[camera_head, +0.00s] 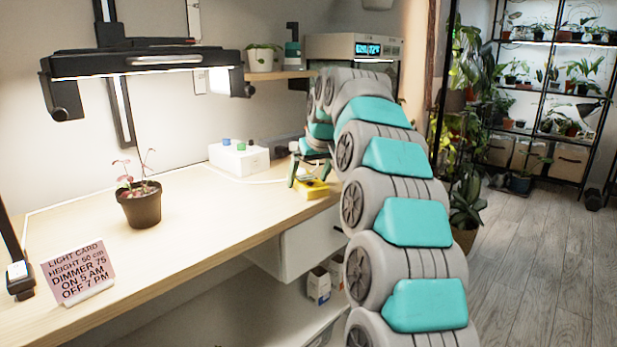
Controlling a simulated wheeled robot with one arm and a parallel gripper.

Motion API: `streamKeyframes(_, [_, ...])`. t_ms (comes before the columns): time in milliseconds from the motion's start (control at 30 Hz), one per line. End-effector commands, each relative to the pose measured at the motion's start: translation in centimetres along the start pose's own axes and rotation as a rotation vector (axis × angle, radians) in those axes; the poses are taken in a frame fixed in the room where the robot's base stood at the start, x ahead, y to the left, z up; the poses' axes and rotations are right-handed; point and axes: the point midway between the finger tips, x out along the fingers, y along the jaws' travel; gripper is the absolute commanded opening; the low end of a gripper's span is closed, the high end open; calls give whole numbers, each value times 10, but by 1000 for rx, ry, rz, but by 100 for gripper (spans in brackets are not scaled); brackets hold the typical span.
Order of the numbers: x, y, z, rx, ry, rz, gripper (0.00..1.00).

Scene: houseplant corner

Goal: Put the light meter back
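A small yellow device with a dark face, which looks like the light meter (312,187), lies at the right end of the wooden bench, near its front edge. My gripper (308,178) reaches down over it from my arm. Its two green fingers stand apart, one at the left side of the meter and one near its right side. The fingers look open; whether either one touches the meter is too small to tell. My arm hides the bench's right end.
A potted seedling (141,203) stands mid-bench under a lamp (150,66). A pink light card (78,271) stands at the front left. A white box with coloured knobs (239,158) is at the back. The bench (215,218) is clear between pot and meter.

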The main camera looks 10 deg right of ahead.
Motion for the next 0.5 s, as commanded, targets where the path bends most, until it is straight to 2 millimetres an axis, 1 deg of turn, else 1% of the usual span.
streamKeyframes(233, [-1,0,0,0,0,0,100])
streamKeyframes(333, [-6,0,-2,0,2,1,100])
streamKeyframes(433, [-19,1,-3,1,6,2,100])
streamKeyframes(500, [-33,1,-3,1,6,2,100])
